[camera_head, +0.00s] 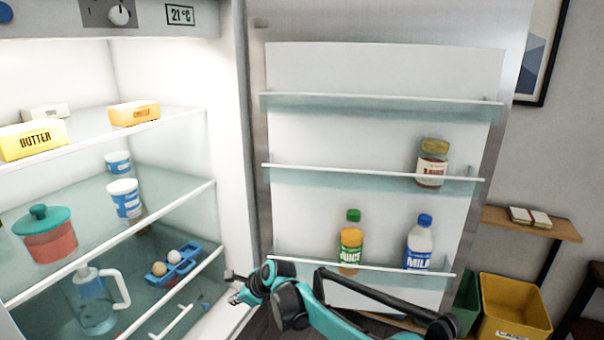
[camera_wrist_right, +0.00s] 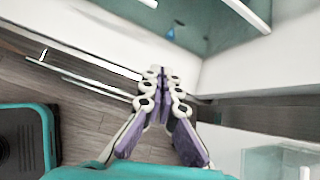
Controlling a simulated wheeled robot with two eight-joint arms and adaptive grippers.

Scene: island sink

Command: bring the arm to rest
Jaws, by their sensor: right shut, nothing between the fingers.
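My right gripper (camera_head: 238,288) is in the head view at the lower middle, in front of the open fridge near its front edge. It also shows in the right wrist view (camera_wrist_right: 163,80), where its fingers are together with nothing between them. My right arm comes in from the lower right, passing in front of the lower part of the open fridge door (camera_head: 385,225). My left gripper is not in view.
The fridge shelves hold butter (camera_head: 33,140), a teal-lidded pot (camera_head: 47,233), a jug (camera_head: 95,300) and a blue egg holder (camera_head: 175,266). Door racks hold a jar (camera_head: 432,163), juice (camera_head: 351,240) and milk (camera_head: 419,243). A yellow bin (camera_head: 513,310) stands right of the door.

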